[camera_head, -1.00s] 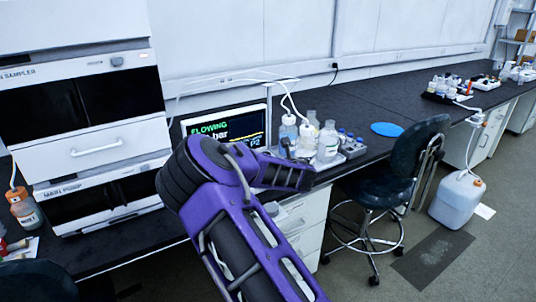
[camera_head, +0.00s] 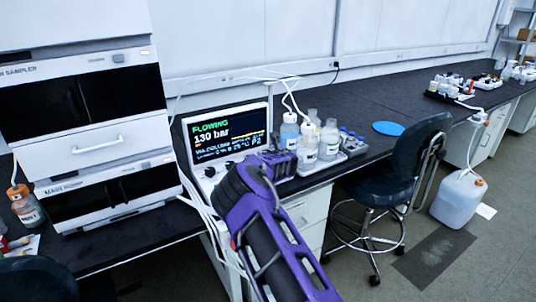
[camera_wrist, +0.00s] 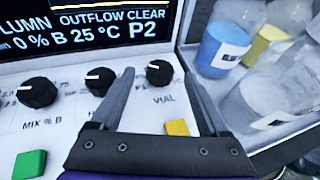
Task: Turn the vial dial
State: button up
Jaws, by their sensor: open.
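The vial dial (camera_wrist: 159,74) is a round black knob with a white pointer mark, on the white panel just above the printed word VIAL. In the wrist view its pointer aims to the upper left. My gripper (camera_wrist: 160,88) is open, its dark fingers apart with one on each side of the dial. I cannot tell whether either finger touches it. In the head view my purple arm covers the panel's right part, and the vial dial is hidden there.
Two more black knobs stand left of the dial, one labelled MIX % B (camera_wrist: 37,93). A green button (camera_wrist: 29,164) and a yellow button (camera_wrist: 177,128) sit below. The screen (camera_head: 228,134) reads FLOWING, 130 bar. Bottles (camera_head: 329,139) stand in a tray close on the right.

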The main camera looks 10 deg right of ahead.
jog(key=shift+x, duration=1.35)
jog(key=shift+a, duration=0.1)
grip_shut()
